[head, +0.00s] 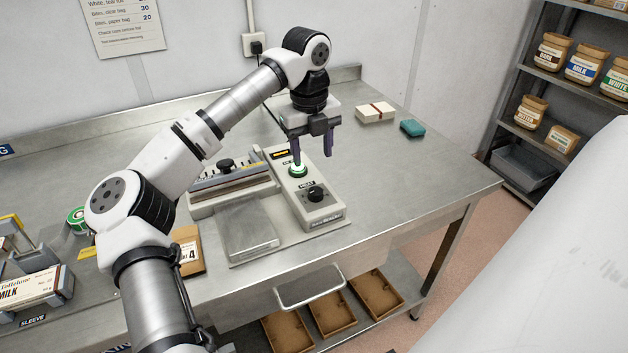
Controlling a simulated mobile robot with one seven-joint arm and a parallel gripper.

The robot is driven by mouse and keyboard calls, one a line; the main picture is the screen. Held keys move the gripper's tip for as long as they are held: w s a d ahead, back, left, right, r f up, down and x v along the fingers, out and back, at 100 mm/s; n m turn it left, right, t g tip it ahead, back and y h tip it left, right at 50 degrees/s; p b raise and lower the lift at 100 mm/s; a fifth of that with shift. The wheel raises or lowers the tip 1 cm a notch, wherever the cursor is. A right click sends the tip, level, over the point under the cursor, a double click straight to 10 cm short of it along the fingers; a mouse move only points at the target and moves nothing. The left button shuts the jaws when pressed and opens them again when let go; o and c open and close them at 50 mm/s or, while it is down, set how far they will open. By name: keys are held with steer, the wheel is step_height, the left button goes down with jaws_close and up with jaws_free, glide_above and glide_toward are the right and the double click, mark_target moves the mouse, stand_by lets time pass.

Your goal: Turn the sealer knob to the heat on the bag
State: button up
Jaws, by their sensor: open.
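The bag sealer (331,215) stands on the steel bench, with a black knob (315,194) near its front end. A lit green-and-white button (298,170) sits behind the knob. The knob's setting is too small to read. My gripper (312,150) is open and empty above the sealer, over the button and behind the knob. Its fingers point down; whether one touches the button I cannot tell. A brown bag (188,250) marked 4 lies on the bench left of the sealer, partly hidden by my arm.
The sealer's bar with a small black knob (227,165) lies to the left. A cream box (375,113) and a teal block (412,128) are behind right. The bench's right side (420,180) is clear.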

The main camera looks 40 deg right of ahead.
mark_target(315, 190)
steer(key=f+p, duration=0.1)
steer(key=f, duration=0.2)
steer(key=f+p, duration=0.1)
steer(key=f, duration=0.6)
steer(key=shift+d+f+p, duration=0.2)
steer(key=shift+d+p, duration=0.1)
steer(key=shift+p, duration=0.1)
steer(key=c, duration=1)
